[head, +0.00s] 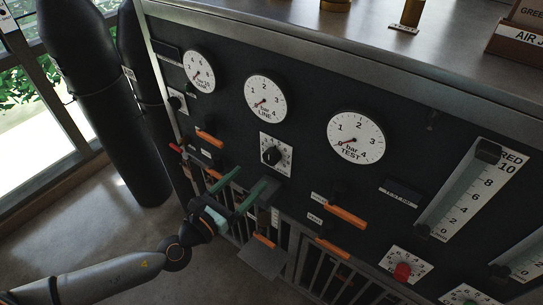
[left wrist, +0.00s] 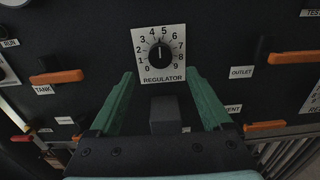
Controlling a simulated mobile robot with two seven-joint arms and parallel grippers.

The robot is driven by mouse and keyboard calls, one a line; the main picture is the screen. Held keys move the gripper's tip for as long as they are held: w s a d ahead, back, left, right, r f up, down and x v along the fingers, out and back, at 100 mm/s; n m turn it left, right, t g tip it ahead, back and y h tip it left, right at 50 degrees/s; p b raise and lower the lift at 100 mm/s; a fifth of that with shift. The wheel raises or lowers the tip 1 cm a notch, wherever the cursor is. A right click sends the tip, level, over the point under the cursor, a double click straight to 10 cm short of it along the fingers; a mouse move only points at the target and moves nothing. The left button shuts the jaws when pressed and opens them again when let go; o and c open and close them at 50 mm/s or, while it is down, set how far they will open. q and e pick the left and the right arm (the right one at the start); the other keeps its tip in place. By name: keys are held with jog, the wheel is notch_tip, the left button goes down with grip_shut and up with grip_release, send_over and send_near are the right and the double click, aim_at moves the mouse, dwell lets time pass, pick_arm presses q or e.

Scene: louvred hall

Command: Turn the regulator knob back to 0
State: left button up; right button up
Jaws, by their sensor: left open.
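The regulator knob (head: 271,156) is a round black knob on a white numbered plate in the dark panel. It also shows in the left wrist view (left wrist: 160,55), above the word REGULATOR; its mark seems to point about straight up, near 4 to 5. My left gripper (head: 253,175) has green fingers and is open and empty, just below the knob plate in the head view. In the left wrist view the fingertips (left wrist: 160,74) stand apart to the left and right of the plate's lower part, with the knob centred between them and not gripped. My right gripper is not in view.
Orange levers flank the knob: the tank lever (left wrist: 57,77) left and the outlet lever (left wrist: 294,57) right. The line gauge (head: 266,98) and test gauge (head: 355,136) are above. A red knob (head: 402,271) is lower right. Dark cylinders (head: 95,90) stand left.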

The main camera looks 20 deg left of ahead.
aim_at(269, 160)
pick_arm(q)
jog(key=shift+p+x, duration=0.4)
jog(key=shift+x, duration=3.95)
grip_shut()
